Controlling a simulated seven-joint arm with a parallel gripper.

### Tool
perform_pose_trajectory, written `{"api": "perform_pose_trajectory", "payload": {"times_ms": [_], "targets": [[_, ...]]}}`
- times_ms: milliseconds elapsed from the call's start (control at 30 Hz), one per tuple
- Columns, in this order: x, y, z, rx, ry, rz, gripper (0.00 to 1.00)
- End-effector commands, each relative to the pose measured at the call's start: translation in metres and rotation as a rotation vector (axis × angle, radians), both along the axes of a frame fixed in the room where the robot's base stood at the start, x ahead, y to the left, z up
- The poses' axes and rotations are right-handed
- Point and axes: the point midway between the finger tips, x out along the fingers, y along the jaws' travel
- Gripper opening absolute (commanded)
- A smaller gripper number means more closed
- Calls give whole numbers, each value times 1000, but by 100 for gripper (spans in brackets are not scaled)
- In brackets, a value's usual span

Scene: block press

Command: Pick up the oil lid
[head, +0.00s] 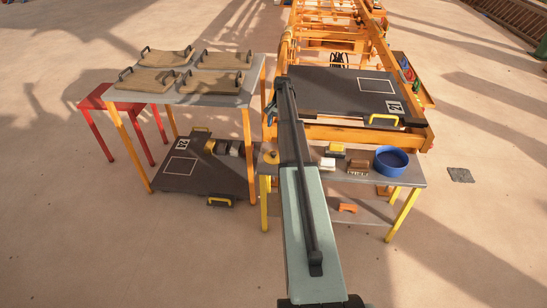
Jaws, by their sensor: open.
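I cannot tell for sure which thing is the oil lid. A small round yellow piece (271,156) lies at the left end of the low grey work table (408,177), beside my arm, and may be the lid. A round blue tub (391,160) with a dark inside stands at the right end of that table. My arm reaches up the middle of the view and covers part of the table. My gripper does not show clearly; the arm's far end hides it or blends with it.
Small blocks and a brush-like piece (357,168) lie mid-table. An orange piece (347,208) sits on the shelf below. Behind is an orange press frame with a dark board (335,92). Left is a taller table (217,101) with several handled boards; another dark board (185,178) lies beneath.

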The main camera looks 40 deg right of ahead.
Motion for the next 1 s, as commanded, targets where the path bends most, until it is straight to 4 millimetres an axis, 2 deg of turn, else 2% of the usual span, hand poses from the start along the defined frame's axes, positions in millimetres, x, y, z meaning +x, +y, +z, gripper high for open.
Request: {"api": "perform_pose_trajectory", "payload": {"times_ms": [300, 567, 767, 1000], "targets": [[-8, 11, 0, 80, 104, -329, 63], [-9, 12, -5, 86, 118, -419, 63], [-10, 15, -26, 86, 119, -417, 63], [-10, 21, -67, 86, 119, -416, 63]]}}
